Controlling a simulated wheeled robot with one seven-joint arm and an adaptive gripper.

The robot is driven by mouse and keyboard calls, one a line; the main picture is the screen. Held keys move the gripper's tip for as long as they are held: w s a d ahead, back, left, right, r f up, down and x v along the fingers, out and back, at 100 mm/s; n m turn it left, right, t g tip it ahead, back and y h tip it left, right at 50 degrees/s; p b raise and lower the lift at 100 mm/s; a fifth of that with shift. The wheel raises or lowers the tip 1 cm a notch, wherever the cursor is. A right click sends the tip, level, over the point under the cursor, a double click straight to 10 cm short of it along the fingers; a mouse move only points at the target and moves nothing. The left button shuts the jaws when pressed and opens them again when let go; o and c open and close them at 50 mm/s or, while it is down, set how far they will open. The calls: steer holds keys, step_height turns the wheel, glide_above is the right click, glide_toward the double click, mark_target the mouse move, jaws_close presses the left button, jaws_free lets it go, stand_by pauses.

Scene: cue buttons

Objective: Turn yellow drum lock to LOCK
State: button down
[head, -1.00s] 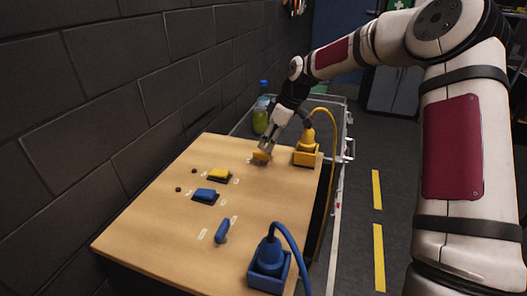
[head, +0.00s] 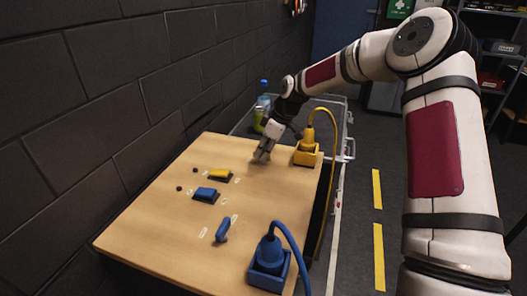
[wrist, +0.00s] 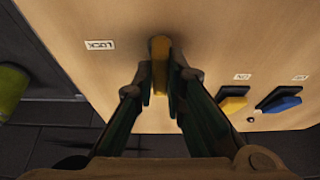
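The yellow drum lock (wrist: 160,58) shows in the wrist view as a narrow yellow handle on the wooden board (wrist: 230,35). My gripper (wrist: 161,80) reaches down over it with one finger on each side. Both fingers appear to press against the handle, so the gripper looks shut on it. A small white label (wrist: 100,45), seemingly reading LOCK upside down, lies left of the handle in the wrist view. In the head view my gripper (head: 262,156) is at the far end of the board and hides the yellow drum lock.
A yellow plug in its socket (head: 307,154) stands just right of my gripper, with a cable looping up. A yellow rocker (head: 220,174), a blue rocker (head: 205,194), a blue handle (head: 222,231) and a blue plug (head: 268,265) are nearer. A dark wall (head: 90,110) borders the left.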

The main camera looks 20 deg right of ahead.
steer(key=shift+m, duration=0.3)
steer(key=m+t+h, duration=0.1)
steer(key=m, duration=0.2)
steer(key=m+h, duration=0.1)
steer(key=m, duration=0.2)
steer(key=m+t+h+b, duration=0.1)
steer(key=m, duration=0.2)
steer(key=shift+w+b, duration=0.1)
steer(key=shift+b, duration=0.2)
steer(key=m+h+b, duration=0.1)
steer(key=m, duration=0.3)
steer(key=shift+h+b, duration=0.3)
steer(key=shift+h, duration=0.1)
steer(key=shift+d+m+g+h, duration=0.1)
steer(key=shift+m+g+h, duration=0.4)
steer(key=shift+m, duration=1.6)
steer(key=c, duration=1.6)
jaws_free()
steer(key=shift+c, duration=0.2)
